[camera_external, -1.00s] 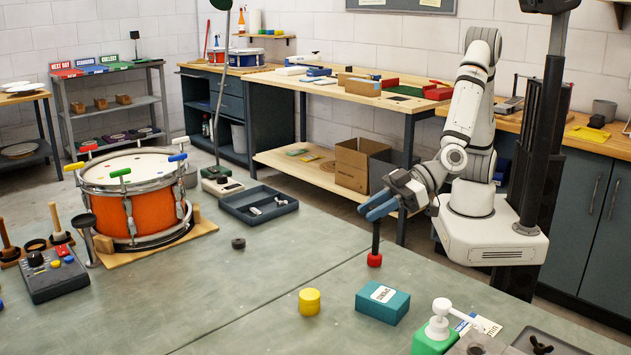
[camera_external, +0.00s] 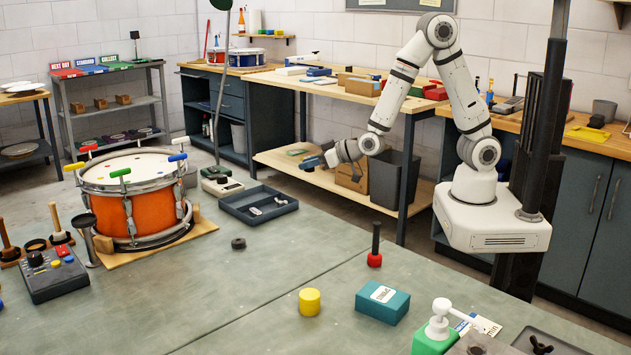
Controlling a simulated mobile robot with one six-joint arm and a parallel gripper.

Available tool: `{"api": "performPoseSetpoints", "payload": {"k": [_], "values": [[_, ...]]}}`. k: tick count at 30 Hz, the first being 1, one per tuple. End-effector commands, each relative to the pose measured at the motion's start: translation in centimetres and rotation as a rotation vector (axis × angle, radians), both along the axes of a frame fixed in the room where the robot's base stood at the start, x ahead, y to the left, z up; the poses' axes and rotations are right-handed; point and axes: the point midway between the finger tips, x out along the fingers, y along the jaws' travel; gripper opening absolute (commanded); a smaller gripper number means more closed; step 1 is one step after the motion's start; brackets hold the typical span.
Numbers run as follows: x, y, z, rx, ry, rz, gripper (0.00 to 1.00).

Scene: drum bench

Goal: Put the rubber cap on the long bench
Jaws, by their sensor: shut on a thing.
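I cannot make out a rubber cap for certain. A small dark round piece (camera_external: 238,244) lies on the grey-green bench, well apart from my gripper. A long wood-topped bench (camera_external: 330,90) with a lower shelf stands behind; the frames do not show which bench is the long one.
A black-handled tool with a red head (camera_external: 375,258) stands upright near the far edge. A yellow cylinder (camera_external: 309,302) and a teal box (camera_external: 382,303) are nearer. An orange drum (camera_external: 137,212) and a dark tray (camera_external: 258,207) stand left.

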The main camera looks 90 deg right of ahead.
Motion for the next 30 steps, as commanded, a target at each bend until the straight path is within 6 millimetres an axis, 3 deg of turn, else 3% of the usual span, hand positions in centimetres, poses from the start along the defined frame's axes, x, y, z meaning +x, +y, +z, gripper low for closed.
{"api": "performPoseSetpoints", "payload": {"k": [7, 19, 25, 30], "values": [[-0.3, -2.4, -1.6, -0.002, 0.005, 0.001, 0.01], [-2.2, -2.2, -9.0, 0.001, 0.006, 0.233, 0.01], [-2.7, -1.8, -9.9, 0.001, 0.000, 0.276, 0.01], [-2.6, -1.8, -9.3, 0.000, -0.004, 0.276, 0.01]]}}
